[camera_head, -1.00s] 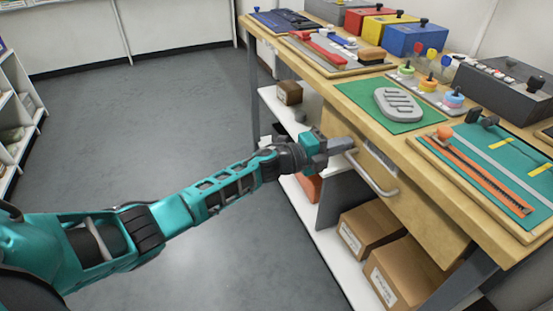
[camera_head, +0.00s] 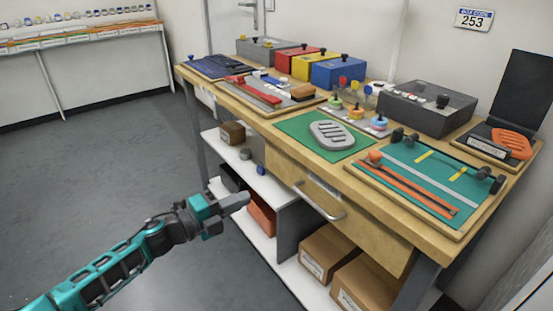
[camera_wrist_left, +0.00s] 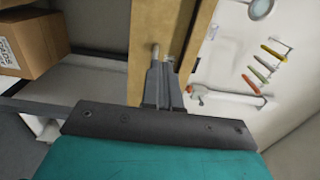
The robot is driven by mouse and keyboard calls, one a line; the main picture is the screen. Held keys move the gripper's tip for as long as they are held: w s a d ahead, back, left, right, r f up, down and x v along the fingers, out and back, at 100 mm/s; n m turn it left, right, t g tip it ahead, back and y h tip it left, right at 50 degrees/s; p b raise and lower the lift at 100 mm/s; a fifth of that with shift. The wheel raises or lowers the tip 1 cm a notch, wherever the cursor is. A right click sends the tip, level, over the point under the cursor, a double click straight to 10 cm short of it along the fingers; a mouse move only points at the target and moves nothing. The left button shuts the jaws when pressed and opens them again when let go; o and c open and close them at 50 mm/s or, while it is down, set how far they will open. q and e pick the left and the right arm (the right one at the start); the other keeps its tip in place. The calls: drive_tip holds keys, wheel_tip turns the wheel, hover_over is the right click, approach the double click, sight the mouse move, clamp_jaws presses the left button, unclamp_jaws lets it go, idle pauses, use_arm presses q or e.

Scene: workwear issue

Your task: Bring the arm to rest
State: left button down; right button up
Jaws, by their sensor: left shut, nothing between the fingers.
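My left gripper (camera_head: 236,201) is shut and empty in the head view. It hangs in the air in front of the workbench, left of and apart from the metal drawer handle (camera_head: 322,206). The teal arm reaches in from the lower left. In the left wrist view the closed fingers (camera_wrist_left: 163,82) lie over the wooden drawer front (camera_wrist_left: 143,35), with the end of the handle just beyond their tips. The drawer stands a little out from under the bench top. My right gripper is in neither view.
The wooden workbench (camera_head: 262,128) carries a green mat (camera_head: 296,128) with a grey pad, coloured boxes and tool boards. The white lower shelf (camera_head: 268,243) holds cardboard boxes (camera_head: 322,250) and an orange bin (camera_head: 262,214). The grey floor (camera_head: 90,180) to the left is clear.

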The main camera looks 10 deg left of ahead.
use_arm(q)
drive_tip(key=s+d+f+n+g+y+p, duration=0.1)
drive_tip(key=s+n+y+p, duration=0.4)
drive_tip(key=s+n, duration=0.6)
drive_tip(key=s+d+f+n+g+y+p, duration=0.1)
drive_tip(key=s+n+p, duration=0.5)
drive_tip(key=s+n, duration=0.6)
drive_tip(key=d+f+y, duration=0.1)
drive_tip(key=f+y, duration=0.1)
drive_tip(key=y, duration=0.1)
drive_tip(key=shift+s+d+n+g+y+p, duration=0.3)
drive_tip(key=shift+s+g+y+p, duration=0.05)
drive_tip(key=shift+s+g+y, duration=0.05)
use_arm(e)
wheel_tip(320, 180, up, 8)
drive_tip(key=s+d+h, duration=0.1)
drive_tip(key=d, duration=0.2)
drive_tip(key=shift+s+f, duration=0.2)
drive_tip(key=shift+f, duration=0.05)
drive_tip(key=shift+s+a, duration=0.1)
